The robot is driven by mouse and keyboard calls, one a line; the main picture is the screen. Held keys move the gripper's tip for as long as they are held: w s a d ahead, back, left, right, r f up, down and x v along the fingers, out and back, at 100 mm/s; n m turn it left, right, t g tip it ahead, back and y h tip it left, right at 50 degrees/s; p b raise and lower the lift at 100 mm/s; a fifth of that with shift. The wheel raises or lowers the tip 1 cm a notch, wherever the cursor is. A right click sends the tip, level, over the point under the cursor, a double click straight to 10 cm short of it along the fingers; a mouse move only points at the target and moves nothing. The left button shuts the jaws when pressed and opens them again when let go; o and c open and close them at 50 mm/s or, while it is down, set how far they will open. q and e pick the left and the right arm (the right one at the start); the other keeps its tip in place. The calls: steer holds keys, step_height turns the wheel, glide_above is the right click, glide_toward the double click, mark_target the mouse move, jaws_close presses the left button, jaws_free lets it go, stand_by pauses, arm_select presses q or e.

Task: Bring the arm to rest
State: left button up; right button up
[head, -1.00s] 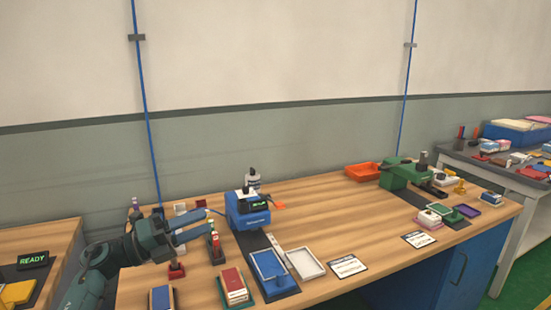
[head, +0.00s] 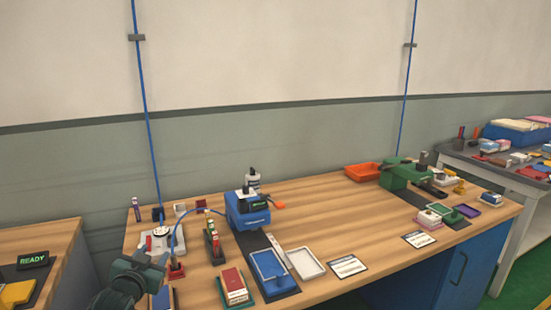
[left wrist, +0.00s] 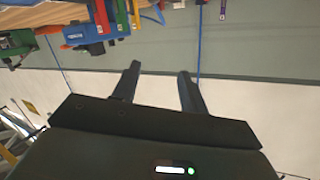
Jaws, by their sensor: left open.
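My left gripper (head: 158,262) is at the lower left in the head view, over the left front corner of the wooden bench (head: 340,215). In the left wrist view its two fingers (left wrist: 158,78) stand apart with nothing between them; the bare wall shows behind them. The gripper is open and empty. My right gripper is in neither view.
Near the left arm are a white device (head: 160,240) with a blue cable, a red-based holder (head: 176,270) and a red block (head: 233,285). A blue machine (head: 246,210) stands behind. A side table with a READY display (head: 33,260) is left.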

arm_select(q)
steer(key=shift+g+h, duration=0.7)
steer(key=s+d+f, duration=0.1)
steer(key=s+f, duration=0.1)
steer(key=s+d+f, duration=0.2)
steer(key=f, duration=0.1)
steer(key=s+d+f, duration=0.1)
steer(key=s+f, duration=0.1)
steer(key=s, duration=0.1)
steer(key=shift+d+f, duration=0.4)
steer(key=s+d+f+g+h, duration=0.1)
steer(key=s+d+f, duration=0.2)
steer(key=s, duration=0.6)
steer(key=s+d+f+g, duration=0.1)
steer(key=s+d+f, duration=0.2)
steer(key=s, duration=0.6)
steer(key=s+d+f+g+h, duration=0.1)
steer(key=s+d+f+g, duration=0.1)
steer(key=s+d, duration=0.3)
steer(key=s+f, duration=0.1)
steer(key=s, duration=0.3)
steer(key=shift+s+d+f+h, duration=0.15)
steer(key=shift+d+f+h, duration=0.1)
steer(key=shift+d+h, duration=0.1)
